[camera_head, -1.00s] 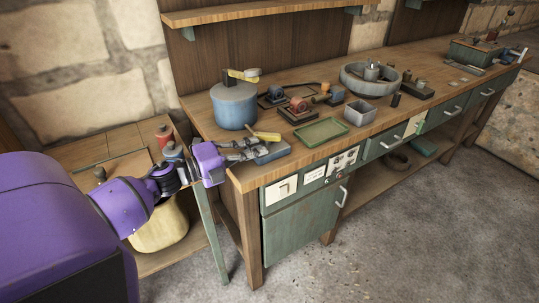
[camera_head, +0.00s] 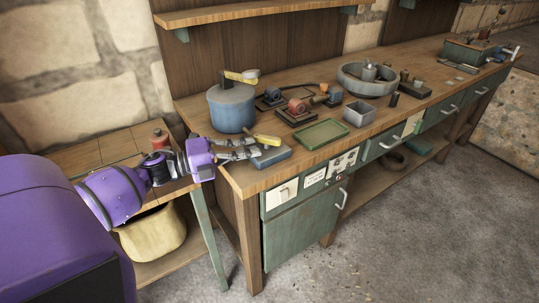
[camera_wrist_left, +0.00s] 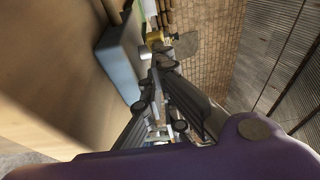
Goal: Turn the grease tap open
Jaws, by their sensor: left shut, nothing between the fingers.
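A blue block (camera_head: 272,158) lies near the left end of the bench top, with a yellow handle (camera_head: 267,139) above its far side. This handle may be the grease tap's lever; I cannot tell for sure. My left gripper (camera_head: 258,148) is beside the handle and block, its fingertips just left of them, shut with nothing held. Whether it touches the handle is unclear. In the left wrist view the fingers (camera_wrist_left: 161,58) point toward a small yellow part (camera_wrist_left: 154,37), with the blue block (camera_wrist_left: 120,62) to the left. My right gripper is not in view.
A blue pot (camera_head: 231,108) with another yellow lever (camera_head: 240,78) on top stands behind the gripper. A green tray (camera_head: 322,134) and a grey bin (camera_head: 359,114) lie to the right. A red can (camera_head: 159,139) stands on the lower side table.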

